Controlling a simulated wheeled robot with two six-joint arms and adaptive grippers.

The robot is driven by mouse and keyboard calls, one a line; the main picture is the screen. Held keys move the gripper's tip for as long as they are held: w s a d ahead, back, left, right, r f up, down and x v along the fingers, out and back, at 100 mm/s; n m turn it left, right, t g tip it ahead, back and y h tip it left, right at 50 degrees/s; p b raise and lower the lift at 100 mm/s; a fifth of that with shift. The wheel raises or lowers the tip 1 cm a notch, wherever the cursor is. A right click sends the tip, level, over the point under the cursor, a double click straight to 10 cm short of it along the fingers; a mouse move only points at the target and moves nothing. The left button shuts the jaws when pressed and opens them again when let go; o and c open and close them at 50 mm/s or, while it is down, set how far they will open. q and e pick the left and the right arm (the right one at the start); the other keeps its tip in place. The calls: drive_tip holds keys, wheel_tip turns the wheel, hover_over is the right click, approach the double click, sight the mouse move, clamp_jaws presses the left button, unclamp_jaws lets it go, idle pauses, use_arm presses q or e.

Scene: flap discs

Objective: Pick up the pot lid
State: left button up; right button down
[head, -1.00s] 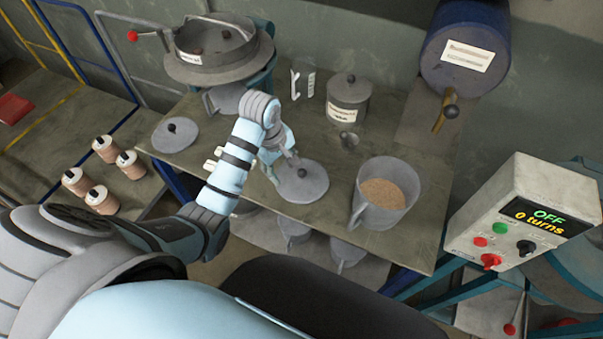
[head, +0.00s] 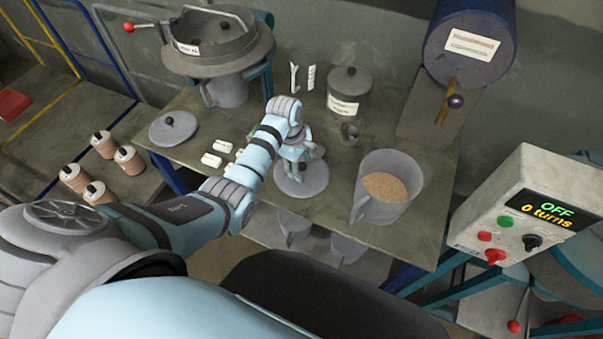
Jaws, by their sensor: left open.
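A round grey pot lid (head: 317,180) lies flat on the table near its front edge. My left gripper (head: 298,168) is open and points down over the middle of this lid, hiding its knob. I cannot tell whether the fingers touch the knob. A second grey lid with a dark knob (head: 165,135) lies flat at the table's left end, clear of the gripper. My right gripper is not in view.
A grey jug of brown grain (head: 406,204) stands right of the lid, with a small metal cup (head: 350,132) and a lidded canister (head: 349,92) behind. White labelled pieces (head: 212,160) lie left of my arm. A control box (head: 535,195) stands at right.

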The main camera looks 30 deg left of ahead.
use_arm(q)
clamp_jaws()
drive_tip(key=shift+r, duration=0.1)
